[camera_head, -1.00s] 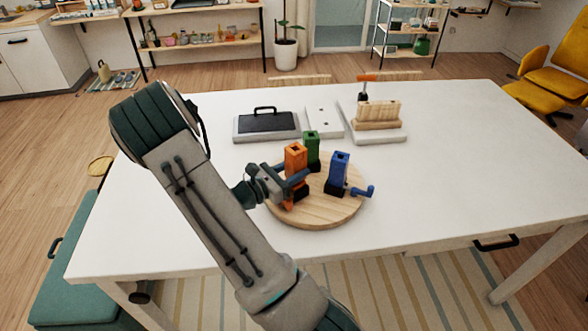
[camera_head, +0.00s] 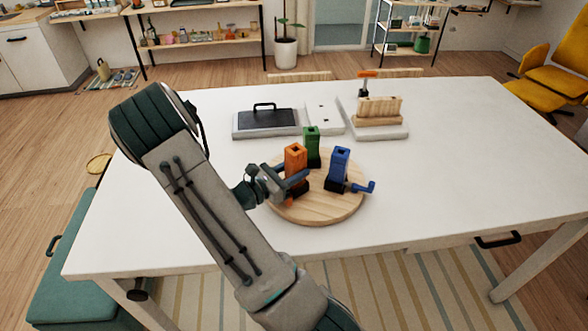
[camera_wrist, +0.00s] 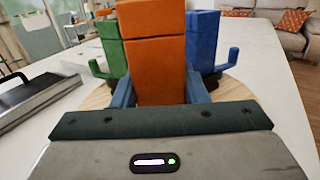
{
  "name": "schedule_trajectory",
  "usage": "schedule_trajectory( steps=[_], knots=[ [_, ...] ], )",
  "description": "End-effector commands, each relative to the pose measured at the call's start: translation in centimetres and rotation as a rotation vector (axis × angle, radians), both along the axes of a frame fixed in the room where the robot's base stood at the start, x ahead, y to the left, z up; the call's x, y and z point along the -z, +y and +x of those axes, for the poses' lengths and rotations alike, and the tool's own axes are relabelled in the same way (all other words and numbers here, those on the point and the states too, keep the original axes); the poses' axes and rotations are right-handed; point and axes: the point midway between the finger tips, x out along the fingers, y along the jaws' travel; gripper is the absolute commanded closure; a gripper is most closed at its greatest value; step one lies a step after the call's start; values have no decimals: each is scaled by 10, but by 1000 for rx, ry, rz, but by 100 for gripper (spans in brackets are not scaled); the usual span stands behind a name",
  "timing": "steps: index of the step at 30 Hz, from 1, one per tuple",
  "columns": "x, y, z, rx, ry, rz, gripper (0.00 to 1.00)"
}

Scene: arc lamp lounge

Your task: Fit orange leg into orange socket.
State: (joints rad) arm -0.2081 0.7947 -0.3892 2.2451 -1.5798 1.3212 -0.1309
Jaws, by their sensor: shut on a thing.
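The orange socket (camera_head: 295,158) is an upright block with a hole in its top, at the left of the round wooden board. In the wrist view an orange upright (camera_wrist: 155,70) stands between my fingertips. My gripper (camera_head: 293,184) is at the socket's near side, low over the board, and shut on the orange leg. Only a small bit of orange leg (camera_head: 290,203) shows below the fingers; my gripper hides the rest. I cannot tell whether the leg is inside the socket or only against it.
A green block (camera_head: 312,145) stands behind, and a blue block (camera_head: 339,165) with a blue hooked piece (camera_head: 365,187) stands to the right, on the wooden board (camera_head: 325,208). A black-topped case (camera_head: 266,122) and a wooden rack (camera_head: 380,110) are farther back. The table's right side is clear.

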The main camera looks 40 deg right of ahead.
Motion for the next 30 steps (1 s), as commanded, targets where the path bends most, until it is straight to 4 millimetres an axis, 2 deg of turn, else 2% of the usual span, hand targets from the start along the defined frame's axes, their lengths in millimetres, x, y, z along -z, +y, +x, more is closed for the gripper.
schedule_trajectory(
  steps=[5,6,8,16,20,23,30],
  knots=[
    [5,0,0,0,-1,-1,94],
    [4,0,0,0,-1,-1,49],
    [4,0,0,0,-1,-1,35],
    [5,1,0,0,0,1,35],
    [6,9,1,-3,0,1,35],
    [7,25,2,-5,-1,1,35],
    [9,81,4,-6,-2,2,35]
  ],
)
